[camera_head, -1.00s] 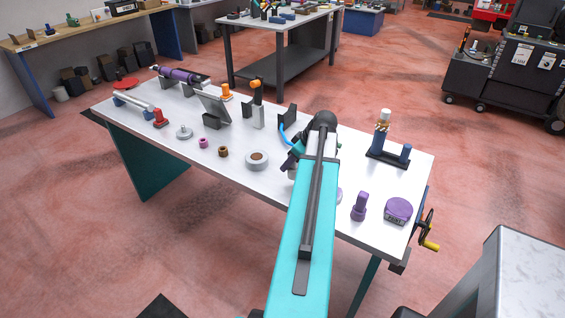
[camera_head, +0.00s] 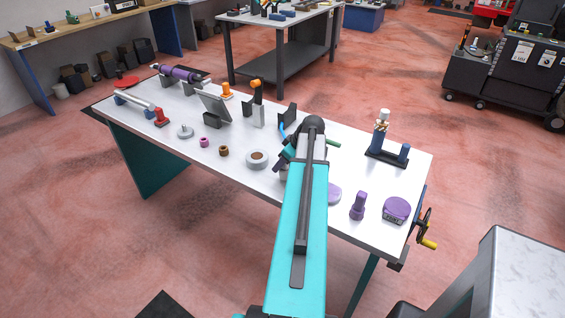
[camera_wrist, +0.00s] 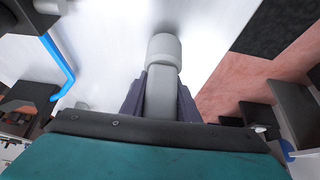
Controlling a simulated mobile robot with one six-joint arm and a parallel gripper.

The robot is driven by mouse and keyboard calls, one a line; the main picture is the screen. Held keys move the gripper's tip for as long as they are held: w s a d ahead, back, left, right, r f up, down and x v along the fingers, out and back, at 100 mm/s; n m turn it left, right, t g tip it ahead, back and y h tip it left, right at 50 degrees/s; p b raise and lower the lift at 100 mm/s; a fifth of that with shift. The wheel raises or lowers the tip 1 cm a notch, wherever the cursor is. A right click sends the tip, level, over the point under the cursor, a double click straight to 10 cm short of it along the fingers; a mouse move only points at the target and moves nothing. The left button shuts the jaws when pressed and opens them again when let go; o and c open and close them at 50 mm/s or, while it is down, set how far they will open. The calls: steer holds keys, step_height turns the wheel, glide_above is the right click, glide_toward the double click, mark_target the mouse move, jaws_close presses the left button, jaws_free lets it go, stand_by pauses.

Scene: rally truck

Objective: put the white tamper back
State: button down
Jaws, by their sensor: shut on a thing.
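The white tamper (camera_wrist: 164,50) is light grey-white, with a wide round end and a narrower shaft. In the wrist view its shaft lies between the two dark fingers of my gripper (camera_wrist: 160,98), which is shut on it. The round end points away from the wrist, over the white tabletop. In the head view my gripper (camera_head: 282,163) is near the middle of the workbench (camera_head: 232,178), and my arm hides most of the tamper. I cannot tell whether the tamper touches the bench.
A black stand (camera_head: 387,155) with upright tools is at the right. A purple tool (camera_head: 358,205) and purple tin (camera_head: 396,209) are near the right front. A tablet (camera_head: 213,105) stands farther left.

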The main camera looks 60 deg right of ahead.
steer(key=shift+f, duration=0.55)
steer(key=shift+f, duration=0.1)
steer(key=c, duration=1.4)
jaws_free()
steer(key=shift+o, duration=0.2)
steer(key=shift+p, duration=0.3)
steer(key=shift+d+b+v, duration=0.2)
steer(key=shift+b+v, duration=1.25)
steer(key=shift+v, duration=1)
steer(key=b+v, duration=0.1)
steer(key=v, duration=0.7)
steer(key=shift+s+r+b, duration=0.3)
steer(key=shift+b, duration=0.05)
steer(key=shift+s, duration=0.1)
